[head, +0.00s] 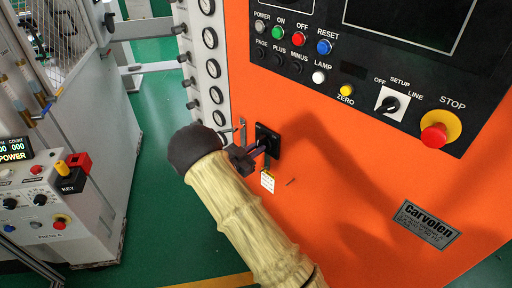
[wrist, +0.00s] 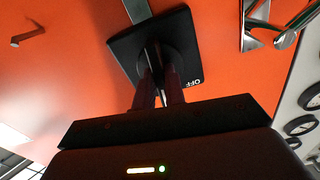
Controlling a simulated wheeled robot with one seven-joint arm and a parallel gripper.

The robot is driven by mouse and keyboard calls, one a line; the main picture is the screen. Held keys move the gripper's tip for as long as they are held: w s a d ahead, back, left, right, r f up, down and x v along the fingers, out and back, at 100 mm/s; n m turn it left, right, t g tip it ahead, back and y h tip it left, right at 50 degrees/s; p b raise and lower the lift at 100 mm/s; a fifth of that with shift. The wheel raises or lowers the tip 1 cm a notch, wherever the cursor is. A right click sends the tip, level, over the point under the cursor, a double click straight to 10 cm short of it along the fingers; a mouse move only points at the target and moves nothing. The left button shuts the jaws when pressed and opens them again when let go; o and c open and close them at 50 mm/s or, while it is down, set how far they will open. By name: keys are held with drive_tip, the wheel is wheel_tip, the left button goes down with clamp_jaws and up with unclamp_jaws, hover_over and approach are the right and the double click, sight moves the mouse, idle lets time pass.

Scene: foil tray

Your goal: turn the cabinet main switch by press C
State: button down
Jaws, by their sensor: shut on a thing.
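The cabinet main switch has a square black plate (head: 273,138) on the orange cabinet front, right of my gripper (head: 258,147). In the wrist view the switch plate (wrist: 127,48) shows tilted, with "OFF" lettering near its lower right corner. My gripper (wrist: 161,78) is shut on the switch's knob, with a dark finger on either side of it. The fingers hide most of the knob, so its exact turn angle is hard to tell.
A small white tag (head: 267,182) hangs below the switch. A metal latch (head: 242,131) stands left of it and shows in the wrist view (wrist: 262,28). A small peg (head: 290,182) sticks out to the lower right. Panel buttons and a red stop button (head: 434,137) sit above.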

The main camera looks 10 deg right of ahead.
drive_tip(key=n+p, duration=0.2)
drive_tip(key=n, duration=0.3)
drive_tip(key=shift+r+n, duration=0.15)
drive_tip(key=shift+n, duration=0.15)
drive_tip(key=n+p, duration=0.1)
drive_tip(key=n, duration=0.4)
drive_tip(key=shift+p, duration=0.3)
drive_tip(key=c, duration=1.5)
unclamp_jaws()
drive_tip(key=shift+o, duration=0.2)
drive_tip(key=b+v, duration=0.4)
drive_tip(key=v, duration=1.3)
drive_tip(key=shift+a, duration=0.25)
